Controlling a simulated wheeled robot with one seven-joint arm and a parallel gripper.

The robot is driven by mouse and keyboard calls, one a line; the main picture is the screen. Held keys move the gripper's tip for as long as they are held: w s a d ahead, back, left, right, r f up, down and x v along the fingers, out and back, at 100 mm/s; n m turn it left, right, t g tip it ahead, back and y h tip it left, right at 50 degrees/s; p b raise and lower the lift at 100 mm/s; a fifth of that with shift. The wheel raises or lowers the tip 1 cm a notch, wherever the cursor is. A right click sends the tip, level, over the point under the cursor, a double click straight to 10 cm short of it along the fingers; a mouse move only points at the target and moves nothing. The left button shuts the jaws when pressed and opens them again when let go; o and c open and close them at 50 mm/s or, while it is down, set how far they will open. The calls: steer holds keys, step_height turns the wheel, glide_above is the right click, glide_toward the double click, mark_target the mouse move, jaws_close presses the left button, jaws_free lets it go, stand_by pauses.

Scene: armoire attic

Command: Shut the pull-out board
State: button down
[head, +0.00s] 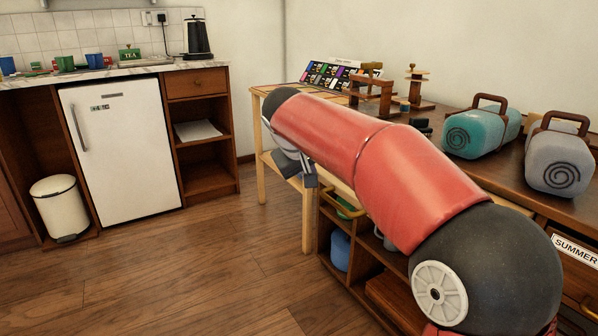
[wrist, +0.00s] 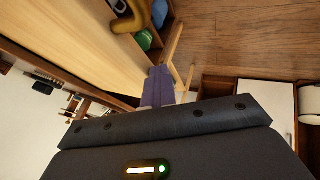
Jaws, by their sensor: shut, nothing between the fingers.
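My gripper (head: 310,180) hangs at the end of my red arm, near the corner of the wooden furniture. In the wrist view its dark fingers (wrist: 158,86) are together and empty. A pale wooden surface (wrist: 100,45) runs beside the fingertips in the wrist view; it may be the pull-out board, but I cannot tell how far out it is. In the head view my arm covers most of that area. I cannot tell whether the fingers touch the wood.
A pale-legged table (head: 259,140) stands behind my gripper. Open shelves below hold a blue item (head: 340,250). Floor (head: 200,275) is clear toward the white fridge (head: 124,150) and bin (head: 60,207).

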steer(key=w+d+p, duration=0.2)
steer(key=w+d, duration=0.2)
steer(key=d, duration=0.1)
steer(key=w+d+p, duration=0.3)
steer(key=d, duration=0.3)
steer(key=w+d+p, duration=0.3)
steer(key=w+d, duration=0.1)
steer(key=d, duration=0.2)
steer(key=shift+w+d+r, duration=0.1)
steer(key=shift+w+d, duration=0.1)
steer(key=shift+w, duration=0.1)
steer(key=shift+w+d+p, duration=0.3)
steer(key=shift+d+p, duration=0.05)
